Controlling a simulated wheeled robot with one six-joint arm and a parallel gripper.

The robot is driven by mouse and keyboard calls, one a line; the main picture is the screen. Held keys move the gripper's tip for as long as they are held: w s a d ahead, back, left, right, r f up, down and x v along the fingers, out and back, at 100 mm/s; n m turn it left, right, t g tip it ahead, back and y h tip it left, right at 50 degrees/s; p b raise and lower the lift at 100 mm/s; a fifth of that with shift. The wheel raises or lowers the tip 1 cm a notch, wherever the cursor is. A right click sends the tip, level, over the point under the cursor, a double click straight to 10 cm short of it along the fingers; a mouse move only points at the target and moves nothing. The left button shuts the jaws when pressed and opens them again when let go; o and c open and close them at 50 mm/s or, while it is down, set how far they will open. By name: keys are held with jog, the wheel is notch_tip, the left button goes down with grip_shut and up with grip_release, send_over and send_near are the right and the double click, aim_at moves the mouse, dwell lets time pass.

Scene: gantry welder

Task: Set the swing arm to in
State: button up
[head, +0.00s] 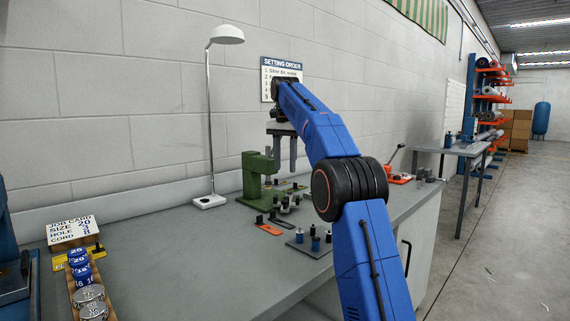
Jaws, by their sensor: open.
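A green machine (253,178) with an upright column and a flat base stands on the grey workbench against the wall. My gripper (285,172) hangs with its two grey fingers pointing down, just right of the column and above the base. The fingers are apart with nothing seen between them. I cannot make out for certain which part is the swing arm or how it is set. My gripper and arm hide part of the machine's right side. Whether the fingers touch anything is too small to tell.
Small dark fittings (286,203), an orange plate (268,229) and a grey plate with blue and dark pieces (314,243) lie in front. A white lamp (209,120) stands left. The bench's left middle (190,260) is clear.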

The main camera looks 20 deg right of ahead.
jog(key=c, duration=0.8)
jog(key=shift+s+d+r+t, duration=0.15)
jog(key=shift+s+d+t, duration=0.25)
jog(key=shift+s+t, duration=0.15)
grip_shut()
jog(key=s+d+f+n+t, duration=0.1)
jog(key=s+f+t, duration=0.15)
jog(key=s, duration=0.35)
jog(key=s+d+f+t, duration=0.2)
jog(key=s+t, duration=0.2)
jog(key=s, duration=0.2)
jog(key=x, duration=0.9)
jog(key=shift+f, duration=0.35)
jog(key=w, duration=0.1)
jog(key=w+a, duration=0.1)
jog(key=shift+w+a+f, duration=0.2)
jog(key=shift+w+a, duration=0.4)
jog(key=shift+w, duration=0.2)
